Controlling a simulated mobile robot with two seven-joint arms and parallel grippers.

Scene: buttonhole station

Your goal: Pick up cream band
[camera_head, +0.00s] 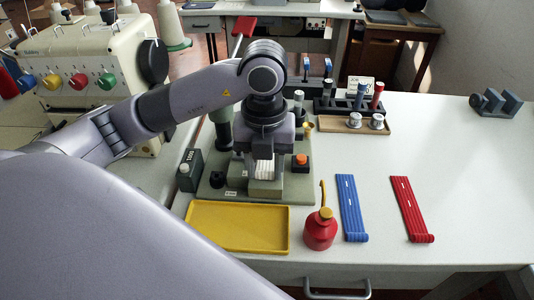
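A small part of a cream, ribbed piece, apparently the cream band (265,169), shows at the front of the grey-green buttonhole machine (215,185). My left gripper (263,158) points down right above it and hides most of it. I cannot tell whether the fingers are open or shut, or whether they touch the band. A blue band (351,208) and a red band (410,208) lie flat on the table to the right. My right gripper is not in view.
An empty yellow tray (195,235) lies in front of the machine. A red oil can (320,230) with an upright spout stands between tray and blue band. A wooden tray with spools (353,123) stands behind. The table's right side is mostly clear.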

